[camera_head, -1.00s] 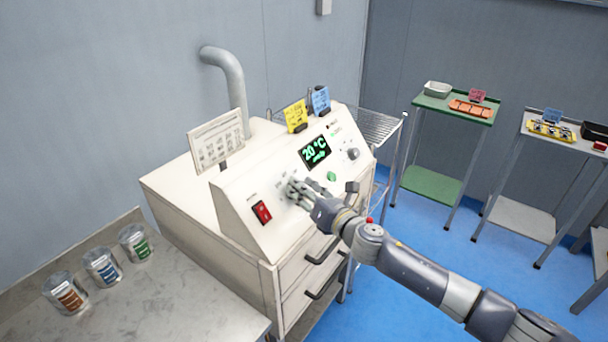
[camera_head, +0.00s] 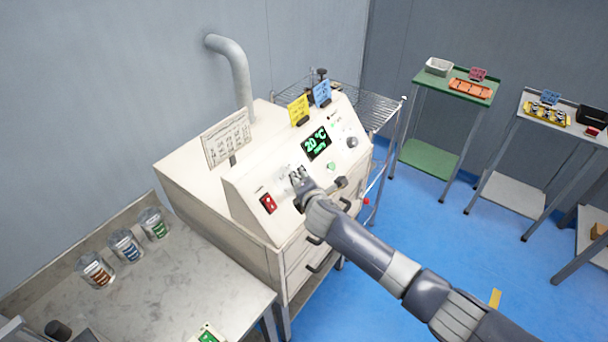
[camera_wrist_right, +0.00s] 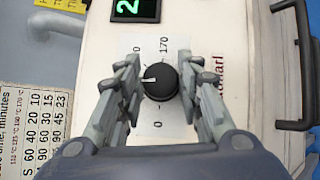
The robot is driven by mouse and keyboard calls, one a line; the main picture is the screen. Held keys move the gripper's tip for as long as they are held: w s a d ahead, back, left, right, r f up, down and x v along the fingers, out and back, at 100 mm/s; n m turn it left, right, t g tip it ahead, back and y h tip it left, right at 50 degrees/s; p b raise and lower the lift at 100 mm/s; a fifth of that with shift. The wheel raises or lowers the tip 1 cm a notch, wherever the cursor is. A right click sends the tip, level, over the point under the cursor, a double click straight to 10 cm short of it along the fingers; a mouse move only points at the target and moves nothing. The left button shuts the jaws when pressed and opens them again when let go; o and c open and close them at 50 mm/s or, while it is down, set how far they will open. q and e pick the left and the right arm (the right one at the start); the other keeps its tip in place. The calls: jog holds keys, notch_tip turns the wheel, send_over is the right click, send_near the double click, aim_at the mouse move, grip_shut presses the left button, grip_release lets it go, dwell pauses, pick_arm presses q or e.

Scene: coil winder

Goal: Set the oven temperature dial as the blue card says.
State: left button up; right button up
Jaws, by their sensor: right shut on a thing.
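The oven's sloped panel (camera_head: 248,190) carries a green-lit display (camera_head: 317,143) reading 20 °C. The black temperature dial (camera_wrist_right: 160,81) shows in the wrist view, its white pointer mark towards the picture's left. My right gripper (camera_wrist_right: 160,88) is shut on the dial, one finger on each side. My left gripper is out of view.
A yellow card (camera_head: 298,109) stands beside the blue one. A red switch (camera_head: 268,203), a green button (camera_head: 331,167) and another knob (camera_head: 352,142) are on the panel. A chart (camera_head: 226,138) stands at left. Drawer handles are below.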

jog(key=shift+m+g+h, duration=0.3)
jog(key=shift+m, duration=0.3)
jog(key=o, duration=1)
jog(key=shift+o, duration=0.2)
jog(key=v, duration=1.2)
jog(key=shift+w+a, duration=0.1)
